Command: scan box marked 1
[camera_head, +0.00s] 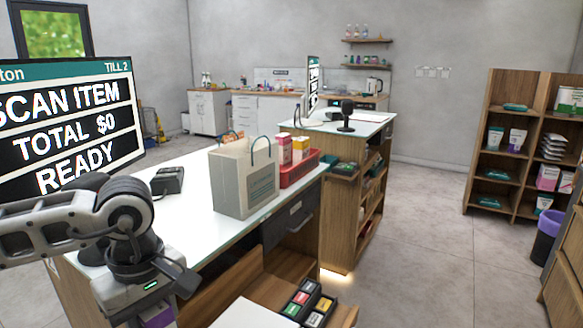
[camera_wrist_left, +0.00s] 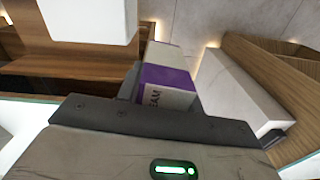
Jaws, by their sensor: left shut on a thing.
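My left gripper (camera_head: 155,296) is low at the front left of the counter and shut on a purple and white box (camera_head: 158,317). In the left wrist view the box (camera_wrist_left: 167,82) shows above the dark finger (camera_wrist_left: 150,122), with letters like "EAM" on its side. I cannot see a 1 on it. The till screen (camera_head: 70,125) reads SCAN ITEM, TOTAL $0, READY. A small black device (camera_head: 167,180) lies on the counter (camera_head: 190,215); I cannot tell whether it is the scanner. My right gripper is not in view.
A grey paper bag (camera_head: 243,180) stands on the counter by a red tray (camera_head: 300,169) with boxes. A black tray (camera_head: 308,303) of coloured packs is at the lower front. Shelves (camera_head: 525,140) stand at right. The floor between is clear.

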